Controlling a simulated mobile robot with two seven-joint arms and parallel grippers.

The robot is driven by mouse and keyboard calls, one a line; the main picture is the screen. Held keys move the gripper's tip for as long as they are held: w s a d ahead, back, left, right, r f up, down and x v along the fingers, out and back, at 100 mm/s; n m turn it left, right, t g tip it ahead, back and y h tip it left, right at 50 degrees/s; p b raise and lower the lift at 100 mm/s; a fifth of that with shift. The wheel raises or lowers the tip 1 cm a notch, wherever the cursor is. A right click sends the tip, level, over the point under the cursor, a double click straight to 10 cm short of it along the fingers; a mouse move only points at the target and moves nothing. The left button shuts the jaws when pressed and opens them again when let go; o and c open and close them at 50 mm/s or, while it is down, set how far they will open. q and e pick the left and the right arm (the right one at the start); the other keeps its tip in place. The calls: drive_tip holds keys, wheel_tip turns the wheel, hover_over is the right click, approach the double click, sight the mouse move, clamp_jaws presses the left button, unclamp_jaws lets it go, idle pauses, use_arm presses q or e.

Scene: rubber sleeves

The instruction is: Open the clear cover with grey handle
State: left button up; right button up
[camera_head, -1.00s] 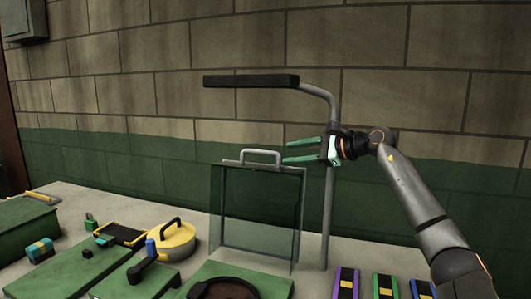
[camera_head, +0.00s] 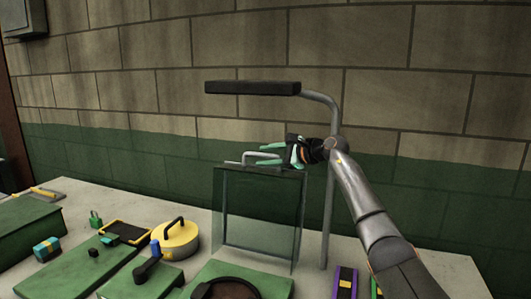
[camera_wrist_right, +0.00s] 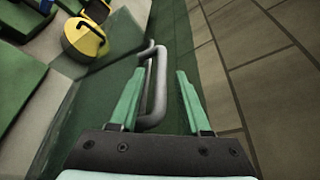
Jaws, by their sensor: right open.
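The clear cover (camera_head: 258,215) stands upright on the table as a dark-tinted glass panel. Its grey handle (camera_head: 240,160) is a bar along the top edge; in the right wrist view the handle (camera_wrist_right: 155,85) shows between the fingers, closer to the left one. My right gripper (camera_head: 268,158) is open at the handle, its green fingers pointing left. In the wrist view the right gripper (camera_wrist_right: 157,85) has one finger on each side of the handle, not closed on it. My left gripper is not in view.
A grey post with a black bar (camera_head: 252,88) rises behind the cover, close to my right arm. A yellow round lid (camera_head: 180,240), green boards (camera_head: 70,272) and small coloured blocks lie at the left. A brick wall stands behind.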

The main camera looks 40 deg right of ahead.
drive_tip(key=shift+w, duration=0.2)
clamp_jaws()
idle(0.3)
idle(1.1)
